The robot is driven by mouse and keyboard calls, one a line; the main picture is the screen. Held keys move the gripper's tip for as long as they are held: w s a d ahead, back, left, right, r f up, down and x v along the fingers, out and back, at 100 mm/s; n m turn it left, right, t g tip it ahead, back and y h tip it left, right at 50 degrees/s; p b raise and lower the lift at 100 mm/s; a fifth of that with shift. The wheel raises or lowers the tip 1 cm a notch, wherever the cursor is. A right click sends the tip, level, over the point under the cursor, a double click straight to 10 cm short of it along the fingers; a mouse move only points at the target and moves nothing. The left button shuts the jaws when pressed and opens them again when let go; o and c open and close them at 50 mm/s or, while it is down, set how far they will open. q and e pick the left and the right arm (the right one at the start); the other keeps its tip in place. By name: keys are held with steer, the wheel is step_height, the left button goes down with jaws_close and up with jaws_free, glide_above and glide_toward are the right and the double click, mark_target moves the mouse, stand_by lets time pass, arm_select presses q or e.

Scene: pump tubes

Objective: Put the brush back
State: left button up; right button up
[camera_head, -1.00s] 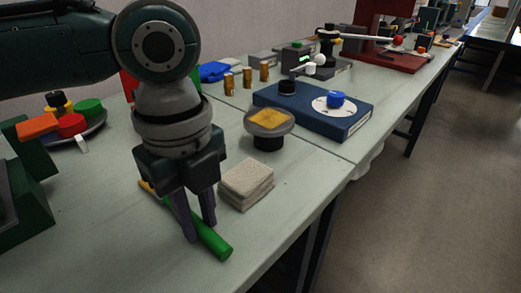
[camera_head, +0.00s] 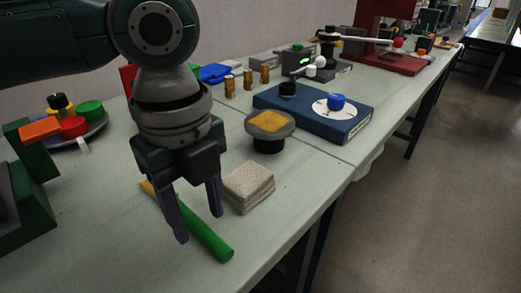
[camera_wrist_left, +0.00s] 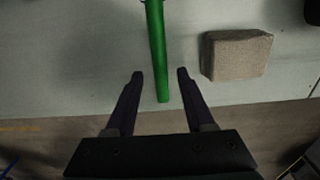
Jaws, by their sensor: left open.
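The brush lies on the bench near its front edge, with a green handle (camera_head: 211,241) and a yellowish end (camera_head: 147,187). Its middle is partly hidden behind my left gripper in the head view. My left gripper (camera_head: 199,228) is open and empty, its fingers pointing down above the brush. In the left wrist view the green handle (camera_wrist_left: 158,50) runs between the lines of the two open fingers (camera_wrist_left: 160,74), touching neither as far as I can see. My right gripper is not in view.
A stack of beige pads (camera_head: 248,186) sits just right of the brush. Behind it stand a round pedestal with a yellow pad (camera_head: 270,125) and a blue box (camera_head: 318,113). A dark tray with coloured caps (camera_head: 97,128) is at left. The bench's front edge is close.

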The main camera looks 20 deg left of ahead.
arm_select(q)
step_height(320, 180, up, 10)
steer(key=p, duration=0.2)
steer(key=s+d+f+n+t+h, duration=0.2)
steer(key=s+d+f+n+h, duration=0.2)
steer(key=s+d+f+n, duration=0.35)
steer(key=s+a+n+y, duration=0.1)
steer(key=s+a+n, duration=0.1)
steer(key=a+n, duration=0.1)
steer(key=s+a+f+n+t+y, duration=0.1)
steer(key=s+a+n, duration=0.1)
steer(key=n, duration=0.3)
steer(key=s+a+n+y, duration=0.1)
steer(key=s+a+n, duration=0.2)
steer(key=n, duration=0.2)
steer(key=shift+a+f+t+y, duration=0.25)
steer(key=shift+a+t+y, duration=0.05)
steer(key=shift+a, duration=0.15)
